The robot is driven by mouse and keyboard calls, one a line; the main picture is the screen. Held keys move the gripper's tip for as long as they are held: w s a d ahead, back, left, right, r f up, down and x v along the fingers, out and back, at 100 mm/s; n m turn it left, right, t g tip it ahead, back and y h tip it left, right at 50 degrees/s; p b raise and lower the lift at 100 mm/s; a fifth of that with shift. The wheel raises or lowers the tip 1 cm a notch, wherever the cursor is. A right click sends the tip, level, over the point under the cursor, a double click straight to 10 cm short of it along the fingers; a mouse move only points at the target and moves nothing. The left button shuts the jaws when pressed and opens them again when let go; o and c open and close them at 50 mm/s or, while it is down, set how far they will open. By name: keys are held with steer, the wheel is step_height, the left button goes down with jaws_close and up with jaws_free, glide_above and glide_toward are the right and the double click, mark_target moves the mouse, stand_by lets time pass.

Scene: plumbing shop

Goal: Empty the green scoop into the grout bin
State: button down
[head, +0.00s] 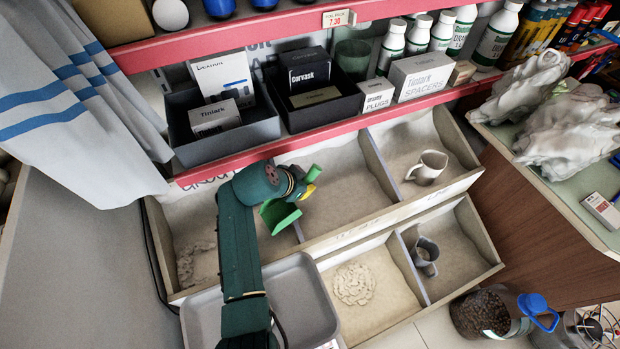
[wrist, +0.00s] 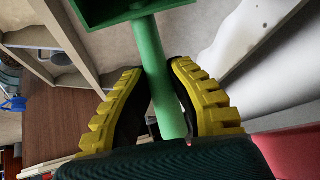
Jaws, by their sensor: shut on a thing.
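The green scoop (head: 279,214) hangs from my gripper (head: 303,190) in the head view, above the divider between the back-left and back-middle compartments of a pale bin unit. My gripper is shut around its handle (head: 314,173). In the wrist view, the yellow fingers (wrist: 160,95) flank the green handle (wrist: 158,80), with the scoop's bowl (wrist: 120,10) cut off at the top edge. The bowl looks tilted; I cannot tell what it holds. The back-middle compartment (head: 345,195) has a smooth pale fill.
Pale lumps (head: 353,284) lie in a front compartment. A grey tray (head: 300,290) sits at the front left. A red-edged shelf (head: 290,145) with boxes overhangs the bins' back.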

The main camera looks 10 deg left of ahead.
steer(key=shift+s+a+r+t, duration=0.2)
steer(key=shift+a+t, duration=0.1)
steer(key=shift+s+a+r+t+h+b, duration=0.3)
steer(key=shift+s+a+t+h+b, duration=0.1)
steer(key=shift+s+a+h, duration=0.15)
steer(key=shift+s+a+r+t+h+b, duration=0.3)
steer(key=shift+a+t+h+b, duration=0.1)
steer(key=shift+h, duration=0.25)
steer(key=s+a+r+n+t+h+b, duration=0.1)
steer(key=s+a+r+t+h+b, duration=0.2)
steer(key=s+a+t+h+b, duration=0.1)
steer(key=shift+s+a+r+t+b, duration=0.3)
steer(key=shift+s+a+t+b, duration=0.2)
steer(key=shift+s+a+b, duration=0.9)
steer(key=shift+w+a+b, duration=0.2)
steer(key=shift+w+b, duration=0.05)
steer(key=shift+b, duration=0.05)
